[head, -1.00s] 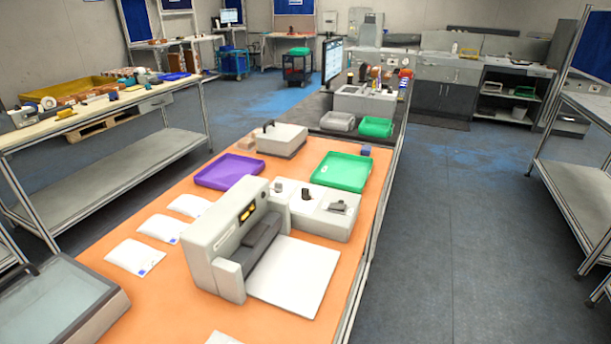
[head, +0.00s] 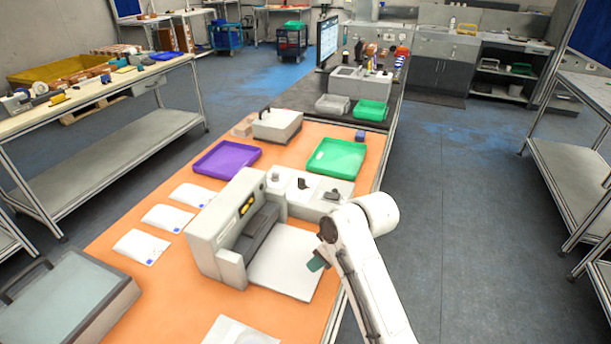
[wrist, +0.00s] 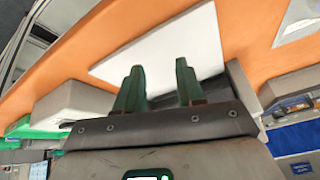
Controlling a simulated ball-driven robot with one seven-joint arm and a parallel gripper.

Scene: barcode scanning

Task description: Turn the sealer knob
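The grey sealer (head: 222,228) stands on the orange table with a dark bar and a white plate (head: 287,262) at its front. A light grey control box (head: 318,204) adjoins its far right end. On the box's top are a small knob (head: 276,177), a dark upright knob (head: 303,184) and a dark lever-like part (head: 333,194). I cannot tell which is the sealer knob. My gripper (head: 317,263) is over the plate's right side, apart from the knobs. In the wrist view its two green fingers (wrist: 158,82) are spread and empty, with the white plate (wrist: 205,35) beyond. No knob shows clearly there.
A purple tray (head: 227,159) and a green tray (head: 337,158) lie behind the sealer. A white-topped box (head: 277,124) stands farther back. Several white pouches (head: 168,217) lie to the left. A glass-topped case (head: 65,300) is at front left.

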